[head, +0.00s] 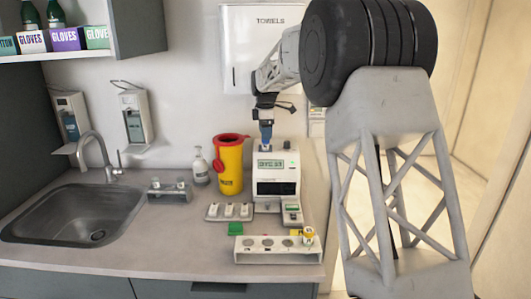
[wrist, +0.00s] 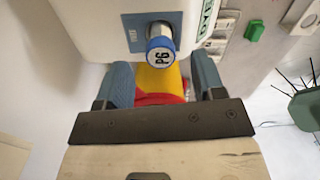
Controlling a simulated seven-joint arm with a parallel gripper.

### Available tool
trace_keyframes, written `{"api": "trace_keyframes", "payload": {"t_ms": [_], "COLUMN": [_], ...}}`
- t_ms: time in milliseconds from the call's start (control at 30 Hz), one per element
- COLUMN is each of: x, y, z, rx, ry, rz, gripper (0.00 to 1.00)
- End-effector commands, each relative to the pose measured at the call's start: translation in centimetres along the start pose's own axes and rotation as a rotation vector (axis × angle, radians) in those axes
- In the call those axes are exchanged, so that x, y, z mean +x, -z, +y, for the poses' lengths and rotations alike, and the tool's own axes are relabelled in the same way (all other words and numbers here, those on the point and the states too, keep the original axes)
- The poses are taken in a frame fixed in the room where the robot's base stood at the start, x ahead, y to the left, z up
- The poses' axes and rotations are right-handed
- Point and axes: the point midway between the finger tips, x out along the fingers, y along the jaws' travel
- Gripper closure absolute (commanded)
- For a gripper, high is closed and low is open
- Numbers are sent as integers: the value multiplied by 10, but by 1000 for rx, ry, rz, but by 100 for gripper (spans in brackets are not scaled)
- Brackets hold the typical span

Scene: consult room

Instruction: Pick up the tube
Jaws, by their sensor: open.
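A tube with a blue cap marked "PG" (wrist: 160,52) stands in a dark blue port on top of the white analyser (wrist: 108,18), which also shows in the head view (head: 276,172). My gripper (wrist: 163,88) is open, its two blue fingers apart, with nothing between them touching. The tube lies just ahead of the fingertips, roughly midway between them. In the head view my gripper (head: 266,138) is right above the analyser, and its fingers hide most of the tube.
A yellow sharps bin with red lid (head: 229,168) stands close left of the analyser. A pump bottle (head: 200,169), small grey holders (head: 229,212) and a green block (head: 235,229) are nearby. The sink (head: 75,215) is at the left. Bare counter lies front left.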

Motion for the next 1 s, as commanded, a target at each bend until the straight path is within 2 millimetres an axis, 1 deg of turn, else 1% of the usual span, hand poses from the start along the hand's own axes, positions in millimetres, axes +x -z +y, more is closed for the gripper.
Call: {"api": "trace_keyframes", "payload": {"t_ms": [233,367,800,1000], "x": [0,4,46,51], "y": [0,0,0,0], "z": [0,0,-1,-1], "rx": [0,0,1,1], "ry": [0,0,-2,-2], "rz": [0,0,-1,-2], "gripper": [37,37,37,37]}}
